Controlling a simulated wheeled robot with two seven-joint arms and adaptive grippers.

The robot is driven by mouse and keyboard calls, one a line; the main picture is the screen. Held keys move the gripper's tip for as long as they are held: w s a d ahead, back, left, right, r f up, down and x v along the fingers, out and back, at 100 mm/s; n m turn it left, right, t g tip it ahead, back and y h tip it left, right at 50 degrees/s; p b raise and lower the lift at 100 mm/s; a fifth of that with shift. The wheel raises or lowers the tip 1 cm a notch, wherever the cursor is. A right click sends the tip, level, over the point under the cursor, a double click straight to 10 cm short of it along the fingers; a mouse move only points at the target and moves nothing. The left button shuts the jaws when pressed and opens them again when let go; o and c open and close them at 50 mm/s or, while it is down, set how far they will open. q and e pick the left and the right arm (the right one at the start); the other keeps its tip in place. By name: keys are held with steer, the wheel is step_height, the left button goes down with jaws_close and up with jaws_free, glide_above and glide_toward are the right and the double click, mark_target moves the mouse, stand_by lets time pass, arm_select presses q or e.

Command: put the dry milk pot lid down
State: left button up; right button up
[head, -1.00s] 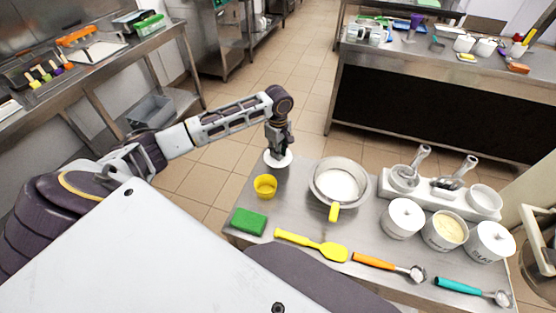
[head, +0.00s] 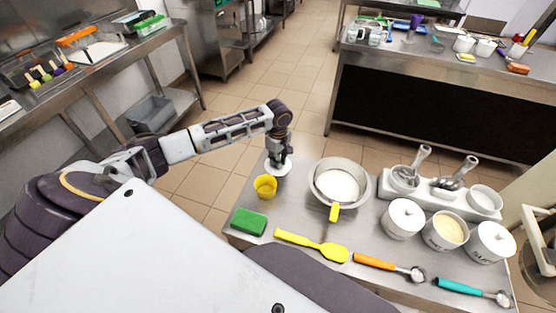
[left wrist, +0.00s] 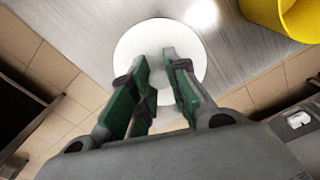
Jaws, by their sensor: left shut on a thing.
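The white round pot lid (head: 284,171) is at the far left corner of the steel table, behind the yellow cup. My left gripper (head: 277,160) points down and is shut on the lid from above. In the left wrist view the lid (left wrist: 128,45) lies flat beneath the green-padded fingers (left wrist: 156,60), which hide its middle. The lid is at or very close to the table top; I cannot tell whether it touches. An open white pot (head: 445,230) with cream-coloured powder stands between two lidded pots. My right gripper is not in view.
A yellow cup (head: 265,187) stands close in front of the lid; it also shows in the left wrist view (left wrist: 285,15). A metal pan (head: 340,185) is to the right. A green sponge (head: 248,222) and yellow spatula (head: 310,244) lie nearer. Floor lies beyond the table edge.

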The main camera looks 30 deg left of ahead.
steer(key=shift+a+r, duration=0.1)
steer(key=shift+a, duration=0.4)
arm_select(q)
steer(key=shift+f, duration=0.1)
steer(key=o, duration=0.7)
step_height(320, 180, up, 12)
steer(key=shift+r, duration=0.1)
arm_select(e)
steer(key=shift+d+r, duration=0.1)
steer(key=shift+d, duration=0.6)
